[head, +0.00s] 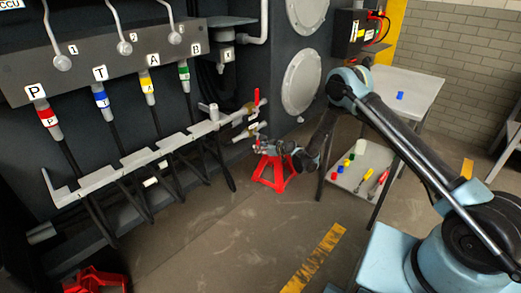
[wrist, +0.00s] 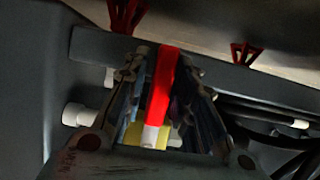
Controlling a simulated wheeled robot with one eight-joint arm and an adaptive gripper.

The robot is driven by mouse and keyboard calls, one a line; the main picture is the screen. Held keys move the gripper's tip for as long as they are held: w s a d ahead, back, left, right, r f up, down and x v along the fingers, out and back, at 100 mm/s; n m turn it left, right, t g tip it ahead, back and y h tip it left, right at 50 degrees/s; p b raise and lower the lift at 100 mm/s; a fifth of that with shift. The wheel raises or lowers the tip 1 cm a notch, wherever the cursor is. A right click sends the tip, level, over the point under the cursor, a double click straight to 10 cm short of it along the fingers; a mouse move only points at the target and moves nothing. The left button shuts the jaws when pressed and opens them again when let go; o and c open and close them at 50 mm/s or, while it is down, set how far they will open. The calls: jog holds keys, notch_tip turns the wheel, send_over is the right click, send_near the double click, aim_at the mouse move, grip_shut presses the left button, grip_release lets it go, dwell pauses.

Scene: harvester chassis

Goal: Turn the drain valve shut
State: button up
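A valve's red lever handle (wrist: 162,85) with a pale tip lies between the fingers of my gripper (wrist: 160,105) in the wrist view. A yellow valve body (wrist: 133,134) shows partly behind it. The fingers stand apart on either side of the handle, with visible gaps; contact cannot be told. In the head view, my gripper (head: 262,147) is low by the chassis, just below two pipe ends with small valves. The upper valve has a red handle (head: 257,97); the lower valve (head: 253,130) is partly hidden near my gripper. Which one is the drain valve is not clear.
A red jack stand (head: 273,173) stands just under my gripper. A grey cart (head: 400,85) with items on its lower shelf is to the right. Hoses and a grey bracket (head: 130,163) lie left. The floor in front is clear, apart from another red stand (head: 95,281).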

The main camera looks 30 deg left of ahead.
jog(key=shift+o, duration=1.1)
jog(key=shift+w, duration=0.3)
jog(key=shift+s, duration=0.15)
jog(key=v, duration=0.7)
jog(key=shift+d, duration=0.25)
jog(key=shift+r, duration=0.1)
